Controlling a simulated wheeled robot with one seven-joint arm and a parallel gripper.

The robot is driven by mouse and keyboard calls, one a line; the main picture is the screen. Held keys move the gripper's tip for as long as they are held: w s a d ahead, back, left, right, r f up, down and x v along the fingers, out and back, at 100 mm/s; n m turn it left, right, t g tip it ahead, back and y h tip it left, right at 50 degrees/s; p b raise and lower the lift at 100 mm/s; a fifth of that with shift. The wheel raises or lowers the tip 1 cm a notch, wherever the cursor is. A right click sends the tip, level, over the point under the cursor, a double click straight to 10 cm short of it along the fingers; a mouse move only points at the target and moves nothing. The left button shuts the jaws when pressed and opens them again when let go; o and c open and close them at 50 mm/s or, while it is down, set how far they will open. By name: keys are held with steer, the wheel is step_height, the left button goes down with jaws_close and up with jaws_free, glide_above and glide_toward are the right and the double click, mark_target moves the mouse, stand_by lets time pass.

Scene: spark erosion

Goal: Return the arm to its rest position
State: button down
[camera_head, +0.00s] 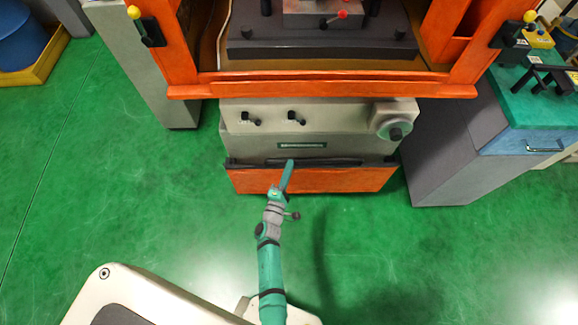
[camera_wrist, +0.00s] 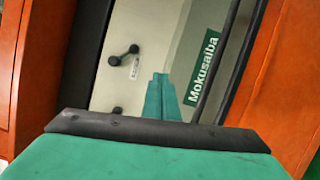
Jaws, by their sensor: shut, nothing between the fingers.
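My gripper (camera_head: 287,176) is teal and reaches forward over the front of the machine's orange lower panel (camera_head: 340,180). Its fingertips point toward the dark handle bar on the grey machine front (camera_head: 240,148). In the wrist view, the two teal fingers (camera_wrist: 160,90) are together with nothing between them. Behind them are the grey panel and the green Mokusaiba label (camera_wrist: 203,67). I cannot tell the exact gap between the fingertips and the machine. My arm is stretched out from the bottom of the head view.
The orange machine frame (camera_head: 320,84) overhangs the panel. A round handwheel (camera_head: 394,129) and small black knobs (camera_head: 250,118) stick out from the front. A grey cabinet with a green top (camera_head: 545,105) stands at the right. The green floor (camera_head: 140,220) is clear at the left.

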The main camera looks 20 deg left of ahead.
steer(key=s+d+f+m+g, duration=0.15)
steer(key=s+d+m, duration=0.25)
steer(key=s, duration=0.4)
steer(key=s+d+f+m+g+h, duration=0.1)
steer(key=s+d+m+g, duration=0.2)
steer(key=s+d, duration=0.3)
steer(key=s+d+f+m+g, duration=0.1)
steer(key=s+d+m+g, duration=0.2)
steer(key=s, duration=0.6)
steer(key=s+d+r+m+t, duration=0.1)
steer(key=s+d+r+m, duration=0.1)
steer(key=r, duration=0.7)
steer(key=s+d+r+m+t, duration=0.2)
steer(key=s+r+m, duration=0.3)
steer(key=r, duration=0.4)
steer(key=s+d+r+m+t, duration=0.1)
steer(key=s+d+r+m, duration=0.1)
steer(key=r, duration=0.6)
steer(key=shift+s+r+m+h, duration=0.3)
steer(key=shift+s+r+m, duration=0.1)
steer(key=shift+s+m, duration=0.5)
